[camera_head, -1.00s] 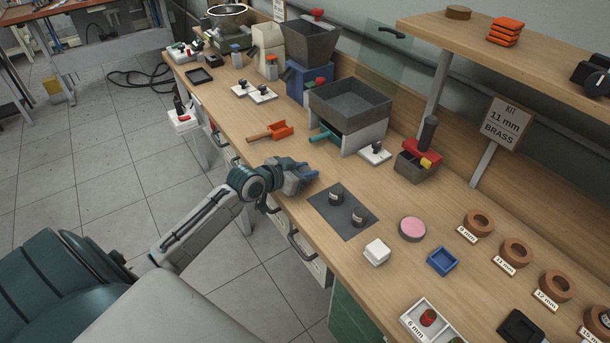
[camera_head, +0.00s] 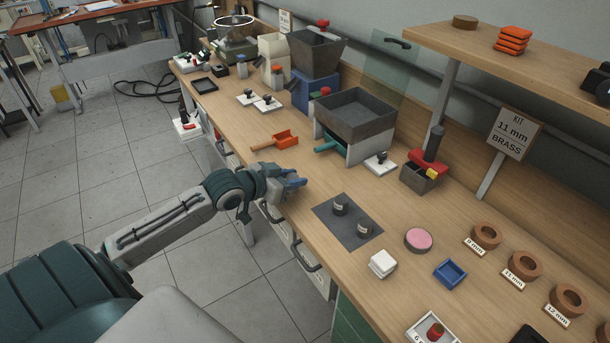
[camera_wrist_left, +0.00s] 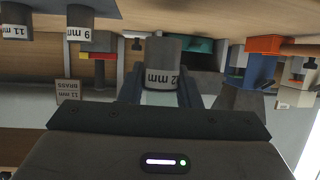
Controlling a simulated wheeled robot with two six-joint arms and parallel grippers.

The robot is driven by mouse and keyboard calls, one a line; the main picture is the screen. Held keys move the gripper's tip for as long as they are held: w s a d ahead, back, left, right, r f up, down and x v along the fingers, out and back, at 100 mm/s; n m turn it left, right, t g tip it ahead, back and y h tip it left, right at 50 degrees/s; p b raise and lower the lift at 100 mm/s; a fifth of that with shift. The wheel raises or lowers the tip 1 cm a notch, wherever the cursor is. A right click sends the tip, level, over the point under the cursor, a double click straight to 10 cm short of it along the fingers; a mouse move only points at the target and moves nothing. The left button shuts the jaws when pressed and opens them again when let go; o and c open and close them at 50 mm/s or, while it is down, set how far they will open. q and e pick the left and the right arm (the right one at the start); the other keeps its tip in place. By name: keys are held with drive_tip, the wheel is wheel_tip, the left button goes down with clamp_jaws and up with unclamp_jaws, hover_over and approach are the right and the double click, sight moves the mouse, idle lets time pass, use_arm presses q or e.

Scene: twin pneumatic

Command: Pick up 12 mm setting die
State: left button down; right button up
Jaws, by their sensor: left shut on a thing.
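My left gripper (camera_head: 295,182) is over the front edge of the workbench, left of the dark grey mat (camera_head: 333,229). In the left wrist view, the gripper (camera_wrist_left: 160,85) is shut on a grey cylinder, the 12 mm setting die (camera_wrist_left: 162,72), whose white label is partly hidden and upside down in that view. In the head view the gripper hides this die. Two similar dies stand upright on the mat, apart from the gripper; the left wrist view shows them as the 9 mm die (camera_wrist_left: 90,18) and the 11 mm die (camera_wrist_left: 17,20). My right gripper is not in view.
A white block (camera_head: 383,264), a blue tray (camera_head: 450,274) and a pink disc (camera_head: 418,239) lie right of the mat. Brown rings (camera_head: 486,236) line the right side.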

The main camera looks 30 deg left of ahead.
use_arm(q)
drive_tip(key=s+a+r+p, duration=0.1)
drive_tip(key=s+a+p, duration=0.2)
drive_tip(key=s+p, duration=0.7)
